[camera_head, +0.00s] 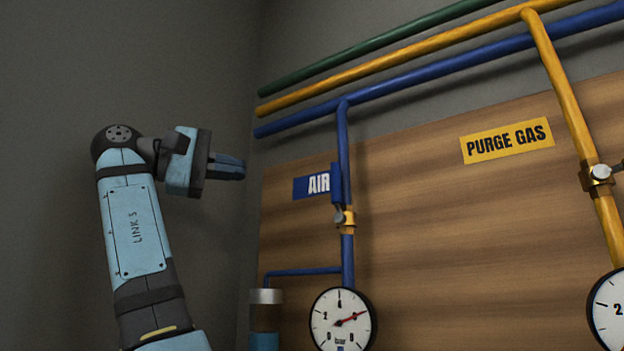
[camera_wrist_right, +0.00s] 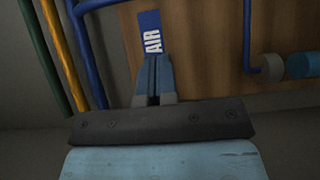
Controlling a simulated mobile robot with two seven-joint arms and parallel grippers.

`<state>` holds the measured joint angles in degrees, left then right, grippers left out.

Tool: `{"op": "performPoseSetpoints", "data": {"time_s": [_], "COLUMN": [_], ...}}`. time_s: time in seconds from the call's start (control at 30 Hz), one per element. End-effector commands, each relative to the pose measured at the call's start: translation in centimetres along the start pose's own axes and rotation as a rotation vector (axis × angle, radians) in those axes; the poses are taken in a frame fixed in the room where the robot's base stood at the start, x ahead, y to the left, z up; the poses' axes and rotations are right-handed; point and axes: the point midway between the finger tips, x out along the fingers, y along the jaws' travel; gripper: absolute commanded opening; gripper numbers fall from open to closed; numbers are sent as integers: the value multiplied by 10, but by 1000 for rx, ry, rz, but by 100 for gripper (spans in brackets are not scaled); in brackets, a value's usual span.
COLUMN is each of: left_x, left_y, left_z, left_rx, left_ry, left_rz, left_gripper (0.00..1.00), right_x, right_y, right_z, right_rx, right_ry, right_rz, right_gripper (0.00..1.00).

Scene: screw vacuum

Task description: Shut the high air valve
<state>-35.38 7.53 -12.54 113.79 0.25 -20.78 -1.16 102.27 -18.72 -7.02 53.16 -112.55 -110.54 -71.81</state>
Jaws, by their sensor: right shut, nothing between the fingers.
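The air valve has a brass body (camera_head: 345,218) on the blue vertical pipe, near the AIR sign (camera_head: 312,185). Its blue lever (camera_head: 340,183) points up along the pipe. My right gripper (camera_head: 243,168) is left of the sign and the valve, apart from both, with its fingers pointing right. It is shut and empty. In the right wrist view, the shut fingers (camera_wrist_right: 157,62) point at the AIR sign (camera_wrist_right: 150,35); the valve cannot be made out there. My left gripper is not in view.
Green (camera_head: 375,47), yellow (camera_head: 400,56) and blue (camera_head: 420,72) pipes run above the wooden board (camera_head: 440,240). A pressure gauge (camera_head: 340,322) is below the valve. A grey-capped blue cylinder (camera_head: 265,315) is lower left. The yellow purge gas valve (camera_head: 600,173) is at right.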

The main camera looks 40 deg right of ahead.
Motion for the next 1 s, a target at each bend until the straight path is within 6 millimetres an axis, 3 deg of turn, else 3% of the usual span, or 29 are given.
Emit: {"op": "performPoseSetpoints", "data": {"time_s": [0.37,0.83,1.0], "left_x": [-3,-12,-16], "left_y": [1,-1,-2], "left_z": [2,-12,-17], "left_rx": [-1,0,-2], "left_ry": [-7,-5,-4], "left_rz": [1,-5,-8], "left_gripper": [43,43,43], "right_x": [12,105,120], "right_y": [0,1,1], "right_z": [-2,-2,18], "right_rx": [-1,1,2], "right_ry": [1,-1,2], "right_rz": [0,-1,0], "right_gripper": [0,0,0]}}
